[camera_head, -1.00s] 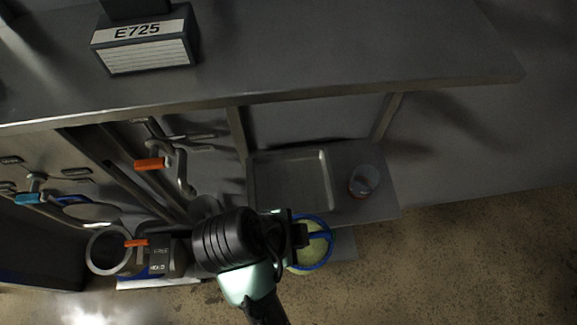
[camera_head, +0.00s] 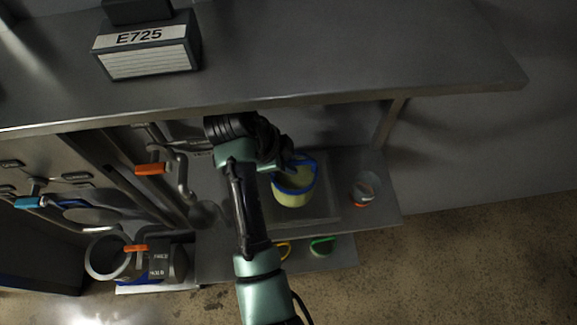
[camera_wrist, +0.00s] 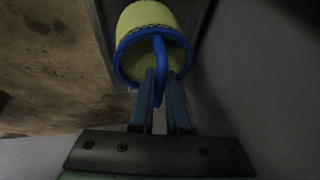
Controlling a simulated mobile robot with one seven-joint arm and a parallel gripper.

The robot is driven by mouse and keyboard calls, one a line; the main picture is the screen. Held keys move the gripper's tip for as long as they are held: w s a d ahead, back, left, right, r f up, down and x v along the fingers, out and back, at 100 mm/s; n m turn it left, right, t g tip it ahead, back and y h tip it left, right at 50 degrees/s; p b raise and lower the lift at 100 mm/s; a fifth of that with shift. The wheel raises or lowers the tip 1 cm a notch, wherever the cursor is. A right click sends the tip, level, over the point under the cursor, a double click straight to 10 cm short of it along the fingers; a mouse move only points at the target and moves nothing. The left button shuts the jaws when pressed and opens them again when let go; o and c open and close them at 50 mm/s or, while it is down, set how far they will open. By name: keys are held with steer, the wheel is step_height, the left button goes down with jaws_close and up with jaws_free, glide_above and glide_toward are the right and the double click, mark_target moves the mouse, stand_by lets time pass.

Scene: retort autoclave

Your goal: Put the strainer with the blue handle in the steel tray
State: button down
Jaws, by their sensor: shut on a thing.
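The strainer with the blue handle (camera_head: 294,192) is a pale yellow cup with a blue rim and blue handle. It also fills the top middle of the wrist view (camera_wrist: 152,22). My gripper (camera_wrist: 162,78) is shut on its blue handle. In the head view my gripper (camera_head: 290,160) is at the strainer's upper left, partly hidden by my arm. The steel tray (camera_head: 326,219) lies on the lower shelf, and the strainer appears over it. I cannot tell whether the strainer touches the tray floor.
A clear cup with an orange-red part (camera_head: 365,188) stands right of the tray. Green (camera_head: 322,245) and yellow (camera_head: 285,250) handled items sit on the lower ledge in front. The upper shelf (camera_head: 350,60) with the E725 box (camera_head: 147,45) overhangs behind. Orange-handled valves (camera_head: 151,168) are at left.

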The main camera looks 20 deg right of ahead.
step_height(320, 180, down, 4)
steer(key=shift+r+p, duration=0.15)
steer(key=shift+p, duration=0.45)
steer(key=shift+w+f, duration=0.2)
steer(key=shift+f, duration=0.15)
steer(key=c, duration=0.9)
jaws_free()
steer(key=shift+f, duration=0.1)
steer(key=b+v, duration=0.1)
steer(key=v, duration=0.6)
steer(key=shift+r, duration=0.35)
